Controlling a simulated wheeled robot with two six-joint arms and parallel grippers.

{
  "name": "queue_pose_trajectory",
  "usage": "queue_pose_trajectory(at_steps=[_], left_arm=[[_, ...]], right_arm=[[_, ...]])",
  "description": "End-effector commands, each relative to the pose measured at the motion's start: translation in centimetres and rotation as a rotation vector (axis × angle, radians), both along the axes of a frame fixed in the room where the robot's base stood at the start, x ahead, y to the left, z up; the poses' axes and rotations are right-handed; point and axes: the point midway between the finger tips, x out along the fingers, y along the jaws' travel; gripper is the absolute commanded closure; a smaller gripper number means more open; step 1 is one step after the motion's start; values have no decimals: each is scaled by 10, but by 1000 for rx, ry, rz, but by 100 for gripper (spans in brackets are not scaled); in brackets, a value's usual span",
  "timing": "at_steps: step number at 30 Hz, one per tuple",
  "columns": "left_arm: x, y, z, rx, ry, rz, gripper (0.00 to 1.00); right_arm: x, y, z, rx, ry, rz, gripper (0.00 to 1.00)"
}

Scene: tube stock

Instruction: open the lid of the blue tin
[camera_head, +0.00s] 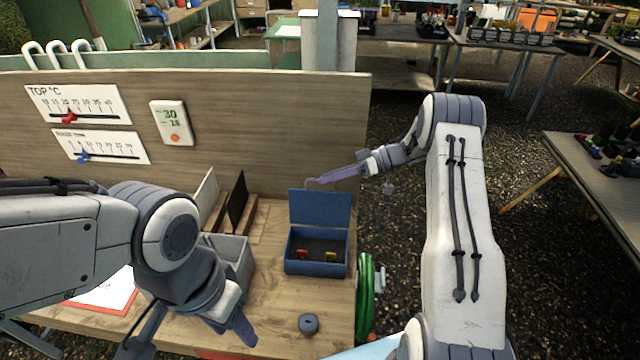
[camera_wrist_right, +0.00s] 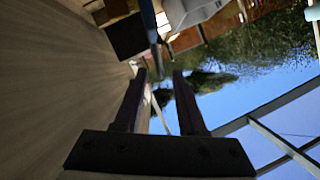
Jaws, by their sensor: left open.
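The blue tin (camera_head: 316,268) stands on the wooden bench in the head view. Its lid (camera_head: 320,208) is raised, standing roughly upright at the back edge. Inside lie a small red item (camera_head: 302,254) and a small yellow item (camera_head: 331,257). My right gripper (camera_head: 318,181) is just above the lid's top edge; contact cannot be told. In the right wrist view its fingers (camera_wrist_right: 158,76) are apart, with a narrow blue edge, apparently the lid, just beyond the tips. My left gripper (camera_head: 188,346) is open and empty over the bench's front left, away from the tin.
A grey bin (camera_head: 238,262) stands left of the tin, with upright panels behind it. A dark round object (camera_head: 309,324) lies in front. A green coiled hose (camera_head: 365,300) hangs at the bench's right edge. A wooden backboard (camera_head: 260,120) rises behind.

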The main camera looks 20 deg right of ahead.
Motion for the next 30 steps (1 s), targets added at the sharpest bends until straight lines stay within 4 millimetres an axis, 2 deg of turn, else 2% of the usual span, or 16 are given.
queue_pose_trajectory(at_steps=[1,6,12,30], left_arm=[[0,0,-10,0,0,1,50],[0,0,-23,0,0,2,50],[0,0,-30,0,0,2,50],[0,0,-30,0,0,1,50]], right_arm=[[-1,-12,-1,-2,-4,-4,60],[-8,-42,10,-3,-2,-1,60],[-12,-62,19,-2,0,1,60],[-10,-62,24,-4,-10,-3,60]])
